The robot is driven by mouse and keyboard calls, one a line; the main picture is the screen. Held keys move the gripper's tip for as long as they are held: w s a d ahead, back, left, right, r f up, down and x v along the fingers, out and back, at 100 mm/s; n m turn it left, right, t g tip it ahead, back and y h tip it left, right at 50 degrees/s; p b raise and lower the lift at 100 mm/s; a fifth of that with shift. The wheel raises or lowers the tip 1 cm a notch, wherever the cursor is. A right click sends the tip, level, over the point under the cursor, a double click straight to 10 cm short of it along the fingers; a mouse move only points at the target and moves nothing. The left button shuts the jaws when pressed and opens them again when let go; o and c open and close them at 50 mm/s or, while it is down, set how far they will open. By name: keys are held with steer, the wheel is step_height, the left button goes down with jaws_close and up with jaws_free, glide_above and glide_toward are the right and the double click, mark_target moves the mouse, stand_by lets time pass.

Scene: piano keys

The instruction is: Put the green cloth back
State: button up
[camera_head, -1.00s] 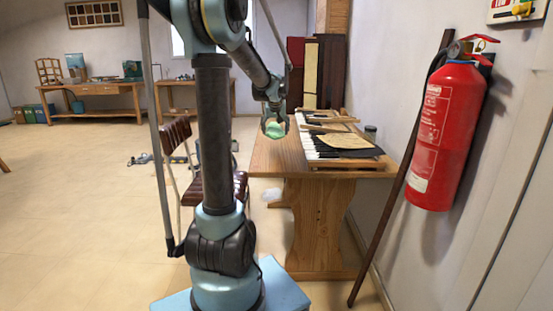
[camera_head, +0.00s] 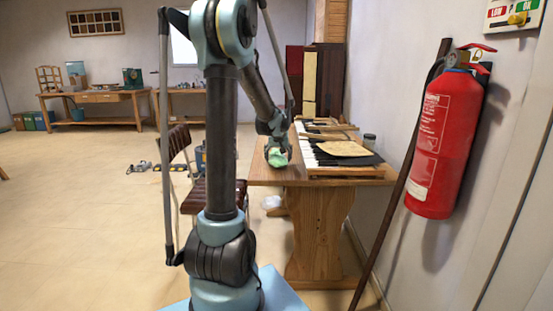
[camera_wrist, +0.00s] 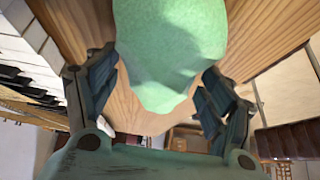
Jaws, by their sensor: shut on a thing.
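The green cloth (camera_head: 277,160) is a pale green crumpled bundle at my gripper's tips, at the left end of the wooden table (camera_head: 265,174). In the wrist view the cloth (camera_wrist: 170,45) fills the upper middle between the two fingers. My gripper (camera_head: 278,152) is shut on the cloth and points down at the table's left part, beside the keys. Wood grain shows below the cloth in the wrist view. I cannot tell whether the cloth touches the tabletop.
White and black piano keys (camera_head: 308,148) lie right of my gripper, with a tan sheet (camera_head: 343,148) and a dark jar (camera_head: 369,140) beyond. A brown chair (camera_head: 187,150) stands left of the table. A red fire extinguisher (camera_head: 446,140) hangs on the right wall, with a dark pole leaning below it.

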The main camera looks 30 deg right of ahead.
steer(key=shift+f, duration=0.15)
steer(key=o, duration=1.1)
steer(key=v, duration=1.2)
steer(key=s+a+f+n+y, duration=0.1)
steer(key=a, duration=1.2)
steer(key=s+a+f+n+g+y, duration=0.1)
steer(key=s+a+f, duration=0.15)
steer(key=a, duration=0.55)
steer(key=s+a+f+n, duration=0.1)
steer(key=s+a, duration=0.3)
steer(key=a, duration=0.3)
steer(key=s+a+f+n+g, duration=0.1)
steer(key=s+a+f, duration=0.5)
steer(key=s+a, duration=0.1)
steer(key=s+a+f+n+g+y, duration=0.1)
steer(key=s+a+f+n, duration=0.1)
steer(key=s+a+f, duration=0.4)
steer(key=s+a, duration=0.1)
steer(key=s, duration=0.3)
steer(key=shift+s+a+n, duration=0.15)
steer(key=shift+a+n, duration=0.05)
steer(key=shift+n, duration=0.1)
